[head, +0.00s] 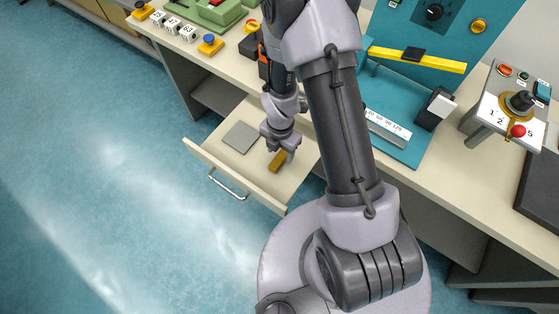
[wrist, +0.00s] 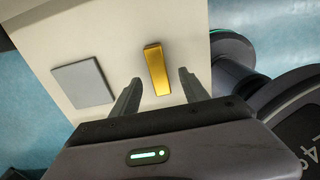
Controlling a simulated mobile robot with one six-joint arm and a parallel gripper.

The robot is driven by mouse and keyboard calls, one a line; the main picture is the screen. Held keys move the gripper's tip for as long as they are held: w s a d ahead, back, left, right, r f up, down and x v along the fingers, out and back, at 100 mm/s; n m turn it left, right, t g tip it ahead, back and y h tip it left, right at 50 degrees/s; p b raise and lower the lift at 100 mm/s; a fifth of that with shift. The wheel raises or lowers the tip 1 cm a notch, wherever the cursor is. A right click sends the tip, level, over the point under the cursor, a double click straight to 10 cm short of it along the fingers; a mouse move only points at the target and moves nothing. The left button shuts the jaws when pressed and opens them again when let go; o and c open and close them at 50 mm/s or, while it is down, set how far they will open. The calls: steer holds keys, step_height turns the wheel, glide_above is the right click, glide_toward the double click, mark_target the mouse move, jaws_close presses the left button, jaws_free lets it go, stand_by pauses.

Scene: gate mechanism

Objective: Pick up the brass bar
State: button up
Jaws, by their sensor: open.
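The brass bar (head: 277,160) lies in the open drawer (head: 196,147), near its right side in the head view. In the wrist view the brass bar (wrist: 157,69) is a gold block lying lengthwise, just beyond and between the two fingers. My gripper (head: 281,146) is over the drawer, right by the bar. In the wrist view my gripper (wrist: 160,80) has its fingers wide apart with nothing between the tips that I can see as held. The height of the tips above the bar is hard to tell.
A flat grey plate (head: 241,137) lies in the drawer left of the bar; it also shows in the wrist view (wrist: 83,84). The drawer has a metal handle (head: 227,186). Above is the worktop with a teal fixture (head: 396,140), yellow bar (head: 417,60) and control box (head: 511,105).

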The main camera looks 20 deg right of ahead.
mark_target(279, 158)
step_height(279, 158, down, 5)
steer(key=shift+w+a+r+b, duration=0.1)
steer(key=shift+b, duration=1)
steer(key=shift+r, duration=0.2)
jaws_close()
